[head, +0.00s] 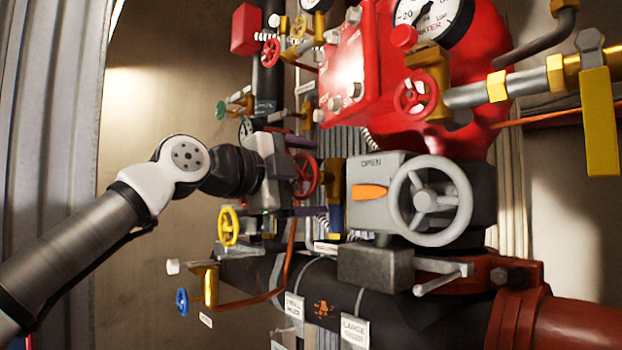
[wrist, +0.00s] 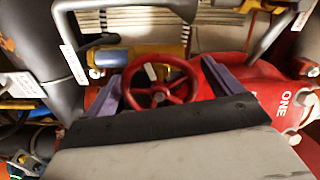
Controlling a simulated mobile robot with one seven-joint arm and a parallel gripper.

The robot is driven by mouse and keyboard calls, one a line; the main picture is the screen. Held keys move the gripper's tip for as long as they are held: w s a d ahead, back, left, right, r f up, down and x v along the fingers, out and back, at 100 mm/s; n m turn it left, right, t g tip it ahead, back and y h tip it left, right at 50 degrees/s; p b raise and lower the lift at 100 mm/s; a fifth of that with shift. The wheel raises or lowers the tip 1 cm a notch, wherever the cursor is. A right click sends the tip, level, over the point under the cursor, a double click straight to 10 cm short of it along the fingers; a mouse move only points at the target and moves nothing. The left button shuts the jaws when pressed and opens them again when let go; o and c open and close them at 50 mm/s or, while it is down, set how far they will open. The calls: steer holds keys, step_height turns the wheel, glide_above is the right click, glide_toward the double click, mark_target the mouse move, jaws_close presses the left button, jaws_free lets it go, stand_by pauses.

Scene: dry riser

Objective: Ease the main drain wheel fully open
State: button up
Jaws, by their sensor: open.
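A red handwheel (head: 305,175) with spokes stands in front of my gripper; I take it as the main drain wheel, though no readable label confirms this. In the wrist view the red wheel (wrist: 161,84) faces me, with its hub and spokes clear and its lower rim partly hidden by my gripper body. My gripper (head: 320,176) is open, with one purple finger above the wheel and one below in the head view. In the wrist view the fingers of my gripper (wrist: 162,88) lie left and right of the rim. I cannot tell whether either touches it.
A grey box marked OPEN (head: 372,190) with a large grey wheel (head: 431,201) stands to the right. A yellow wheel (head: 228,226) and a blue wheel (head: 182,301) sit lower left. A black pipe (head: 385,306) runs below. Free room lies left, before the wall.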

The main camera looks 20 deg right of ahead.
steer(key=b+v, duration=0.3)
steer(key=v, duration=1)
steer(key=shift+r, duration=0.1)
